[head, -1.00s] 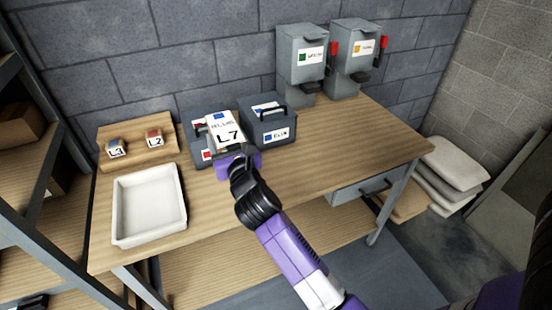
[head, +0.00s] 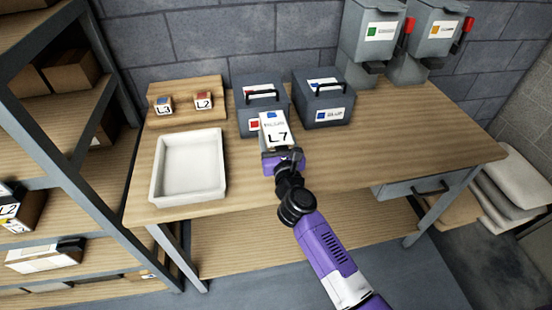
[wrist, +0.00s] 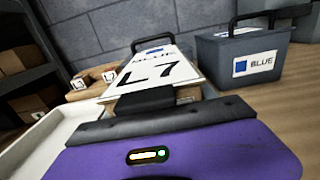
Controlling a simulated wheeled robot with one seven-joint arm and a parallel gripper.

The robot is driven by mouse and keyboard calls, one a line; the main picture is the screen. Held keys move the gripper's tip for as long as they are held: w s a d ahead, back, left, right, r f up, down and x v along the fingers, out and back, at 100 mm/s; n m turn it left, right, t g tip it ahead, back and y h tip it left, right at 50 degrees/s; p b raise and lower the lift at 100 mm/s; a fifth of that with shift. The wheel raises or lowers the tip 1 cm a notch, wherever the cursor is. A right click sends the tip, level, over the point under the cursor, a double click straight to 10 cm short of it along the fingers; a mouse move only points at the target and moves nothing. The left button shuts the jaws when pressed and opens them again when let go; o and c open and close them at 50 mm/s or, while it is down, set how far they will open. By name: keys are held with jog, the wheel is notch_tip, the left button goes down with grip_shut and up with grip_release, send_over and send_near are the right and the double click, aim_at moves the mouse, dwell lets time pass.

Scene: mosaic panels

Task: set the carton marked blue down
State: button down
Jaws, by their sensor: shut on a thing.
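The carton (head: 273,130) has a white top marked L7, with a blue square and the word BLUE. It also shows in the wrist view (wrist: 155,72), close in front of the jaws. My gripper (head: 279,155) is shut on the carton's near end and holds it over the table, in front of the grey boxes. I cannot tell how high its underside is. The gripper's dark jaw (wrist: 145,101) hides the carton's near edge in the wrist view.
A grey box labelled BLUE (head: 325,108) and a red-labelled grey box (head: 248,106) stand behind. A white tray (head: 158,178) lies left, below a wooden board (head: 185,89) with small L3 and L2 boxes. Dispensers (head: 372,40) stand back right. The tabletop right of the carton is clear.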

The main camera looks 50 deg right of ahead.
jog(key=shift+f+b, duration=1.8)
jog(key=shift+f, duration=1.3)
jog(key=shift+f, duration=0.1)
jog(key=shift+f, duration=0.15)
jog(key=shift+c, duration=1.6)
grip_release()
